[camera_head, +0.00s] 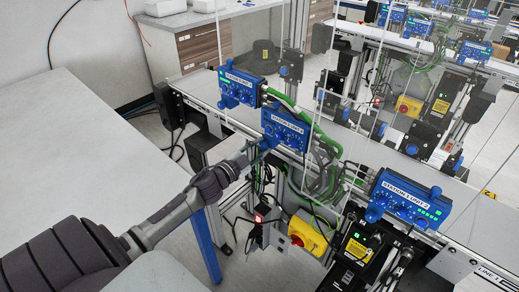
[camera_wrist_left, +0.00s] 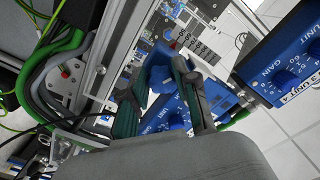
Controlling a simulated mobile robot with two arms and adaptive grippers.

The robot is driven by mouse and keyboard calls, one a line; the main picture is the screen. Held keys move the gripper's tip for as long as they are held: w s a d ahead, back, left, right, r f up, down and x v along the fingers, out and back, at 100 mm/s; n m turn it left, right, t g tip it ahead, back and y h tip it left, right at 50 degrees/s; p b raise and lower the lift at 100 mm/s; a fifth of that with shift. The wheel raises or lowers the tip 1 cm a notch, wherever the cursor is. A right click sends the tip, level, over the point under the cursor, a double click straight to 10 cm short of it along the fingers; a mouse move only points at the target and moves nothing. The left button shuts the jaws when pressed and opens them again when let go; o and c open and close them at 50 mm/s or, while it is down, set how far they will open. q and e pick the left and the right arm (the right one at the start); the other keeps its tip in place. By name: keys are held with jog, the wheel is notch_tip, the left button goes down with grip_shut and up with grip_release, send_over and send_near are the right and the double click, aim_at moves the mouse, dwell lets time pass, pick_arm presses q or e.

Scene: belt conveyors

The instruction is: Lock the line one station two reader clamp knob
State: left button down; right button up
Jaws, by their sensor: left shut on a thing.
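My left gripper (camera_head: 259,153) reaches in from the left to the near end of the middle blue reader box (camera_head: 287,128). In the left wrist view its two fingers (camera_wrist_left: 158,98) are shut on a blue clamp knob (camera_wrist_left: 158,68), with the pads on either side of it. In the head view the fingers largely hide this knob. The middle box's label is too small to read surely. The right gripper is in neither view.
Other blue reader boxes stand along the rail, one behind (camera_head: 237,88) and one at the right (camera_head: 410,200). Green cables (camera_head: 325,140) and a yellow box with a red button (camera_head: 307,236) lie close by. A grey table (camera_head: 75,130) fills the left.

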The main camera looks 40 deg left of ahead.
pick_arm(q)
jog(key=m+b, duration=0.1)
jog(key=m, duration=0.5)
jog(key=shift+m, duration=0.3)
jog(key=m+b, duration=0.1)
jog(key=m, duration=0.5)
jog(key=shift+r, duration=0.1)
jog(key=shift+m, duration=0.3)
jog(key=c, duration=0.9)
grip_release()
jog(key=shift+o, duration=0.2)
jog(key=shift+s, duration=0.55)
jog(key=s+a, duration=0.1)
jog(key=s, duration=1)
